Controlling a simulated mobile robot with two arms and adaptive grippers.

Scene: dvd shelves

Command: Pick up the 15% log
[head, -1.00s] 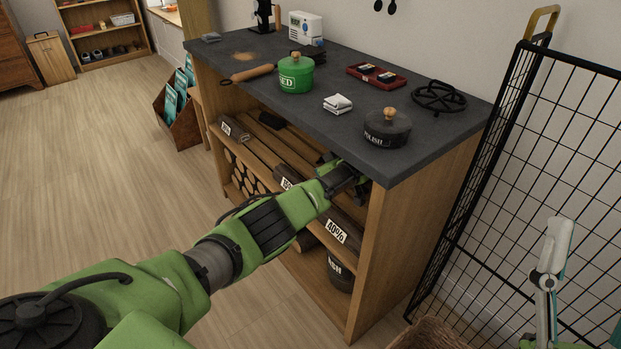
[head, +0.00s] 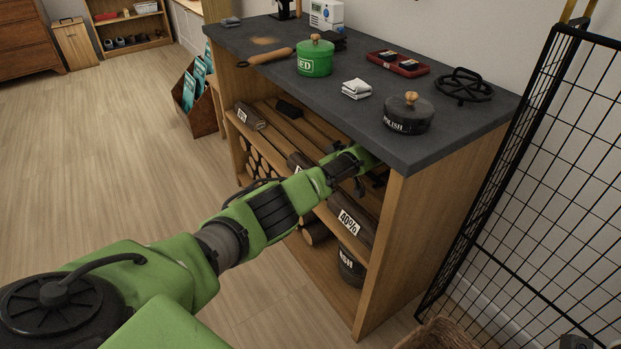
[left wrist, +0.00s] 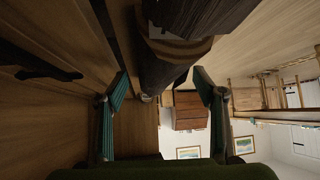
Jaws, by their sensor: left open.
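A dark log (head: 251,117) lies at the left end of the upper shelf; its white label is too small to read surely. Another dark log (head: 299,162) with a white label lies mid-shelf, partly hidden by my left arm. A log marked 40% (head: 352,217) lies nearer the right end. My left gripper (head: 362,180) is open inside the shelf, under the counter, to the right of the mid-shelf log. In the left wrist view, the open fingers (left wrist: 160,103) are either side of a dark log (left wrist: 165,72) that lies beyond them. My right gripper is out of view.
The counter (head: 447,120) overhangs the shelf. It bears a green pot (head: 315,60), a dark polish pot (head: 408,118) and a red tray (head: 398,64). A wooden side panel (head: 430,220) and a black wire rack (head: 560,170) stand at right. The left floor is clear.

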